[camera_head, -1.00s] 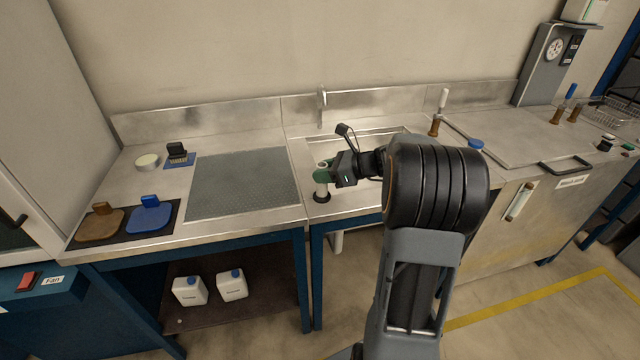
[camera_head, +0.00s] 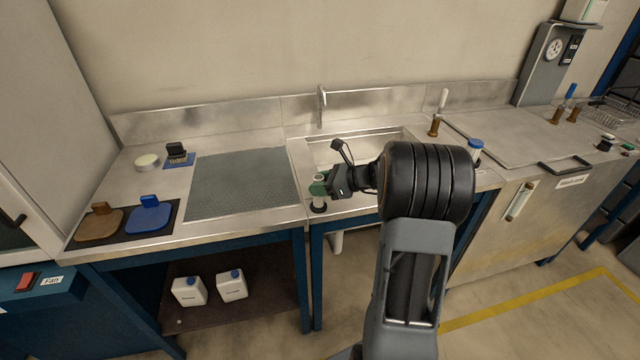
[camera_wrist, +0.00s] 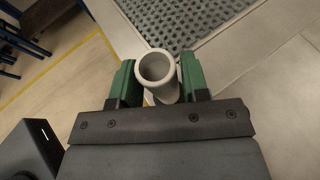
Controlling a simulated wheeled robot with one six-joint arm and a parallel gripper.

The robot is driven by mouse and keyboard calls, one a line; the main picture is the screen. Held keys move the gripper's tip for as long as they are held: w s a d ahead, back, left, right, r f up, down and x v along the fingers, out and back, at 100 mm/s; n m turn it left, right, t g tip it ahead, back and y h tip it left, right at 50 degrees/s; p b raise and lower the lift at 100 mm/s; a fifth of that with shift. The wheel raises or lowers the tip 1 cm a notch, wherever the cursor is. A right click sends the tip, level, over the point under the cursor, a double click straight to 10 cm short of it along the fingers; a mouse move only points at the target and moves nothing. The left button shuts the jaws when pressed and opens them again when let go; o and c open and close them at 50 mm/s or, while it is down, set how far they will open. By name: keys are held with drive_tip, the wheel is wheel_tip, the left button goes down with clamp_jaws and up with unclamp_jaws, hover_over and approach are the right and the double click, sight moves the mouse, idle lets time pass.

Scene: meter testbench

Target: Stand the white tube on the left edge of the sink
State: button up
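The white tube (camera_head: 318,179) is upright at the front left corner of the sink (camera_head: 312,152), with a black ring at its foot. My gripper (camera_head: 319,187) has its green fingers on both sides of the tube. In the wrist view, the tube's open round top (camera_wrist: 157,68) sits between the two green fingers of my gripper (camera_wrist: 160,84), and it looks held. The tube's foot is over or on the sink's left front rim; I cannot tell whether it touches the metal. My arm hides part of the sink's right side.
A grey perforated mat (camera_head: 243,184) lies left of the sink. A tap (camera_head: 321,105) rises behind the sink. A white-handled tool (camera_head: 440,112) and a blue-capped container (camera_head: 475,150) stand to the right. The metal strip between mat and sink is clear.

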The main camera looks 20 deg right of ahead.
drive_tip(key=shift+o, duration=1.4)
drive_tip(key=shift+r, duration=0.1)
drive_tip(key=shift+d+r, duration=0.15)
drive_tip(key=shift+r, duration=0.05)
drive_tip(key=v, duration=1.1)
drive_tip(key=s+a+f+n+g+h, duration=0.2)
drive_tip(key=s+a+n+h, duration=0.3)
drive_tip(key=n, duration=0.8)
drive_tip(key=s+a+f+n+g+h, duration=0.1)
drive_tip(key=s+a+n+g+h, duration=0.2)
drive_tip(key=s+a+n, duration=0.7)
drive_tip(key=a+n+h, duration=0.2)
drive_tip(key=a+n, duration=0.1)
drive_tip(key=a, duration=0.1)
drive_tip(key=shift+f, duration=0.35)
drive_tip(key=shift+s, duration=0.15)
